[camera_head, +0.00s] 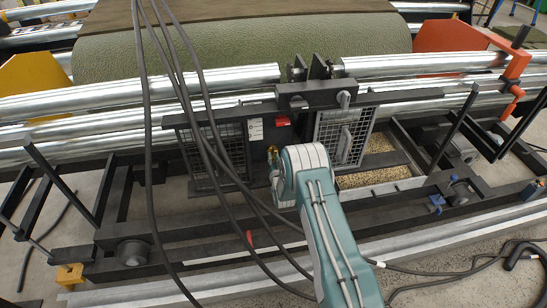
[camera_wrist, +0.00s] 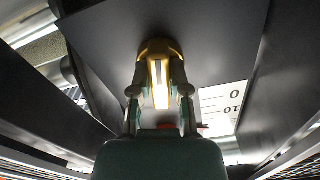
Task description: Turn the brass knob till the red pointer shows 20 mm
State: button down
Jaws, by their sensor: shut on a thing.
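The brass knob (camera_wrist: 158,62) is in the middle of the wrist view, in front of a dark plate. My gripper (camera_wrist: 159,92) is shut on it, one finger on each side. In the head view the knob (camera_head: 272,151) is a small gold spot at the tip of my gripper (camera_head: 275,168), partly hidden by my arm. A white scale (camera_wrist: 222,105) lies right of the knob in the wrist view, with 0 and 10 readable; it also shows in the head view (camera_head: 255,129). A small red piece, perhaps the pointer, (camera_wrist: 202,127) shows near the scale's lower edge. The exact reading cannot be told.
Black cables hang in front of the frame. A mesh guard (camera_head: 345,135) stands right of my gripper, above a tray of grain-like bits (camera_head: 372,178). Steel rollers (camera_head: 130,92) and a green turf roll (camera_head: 250,52) lie behind.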

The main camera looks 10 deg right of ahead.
jog(key=m, duration=0.5)
jog(key=shift+s+f, duration=0.25)
jog(key=shift+f, duration=0.15)
jog(key=shift+a+m, duration=0.15)
jog(key=shift+m, duration=2.25)
jog(key=c, duration=0.6)
grip_release()
jog(key=shift+w+r, duration=0.1)
jog(key=shift+r, duration=0.15)
jog(key=shift+r, duration=0.1)
jog(key=s, duration=1.2)
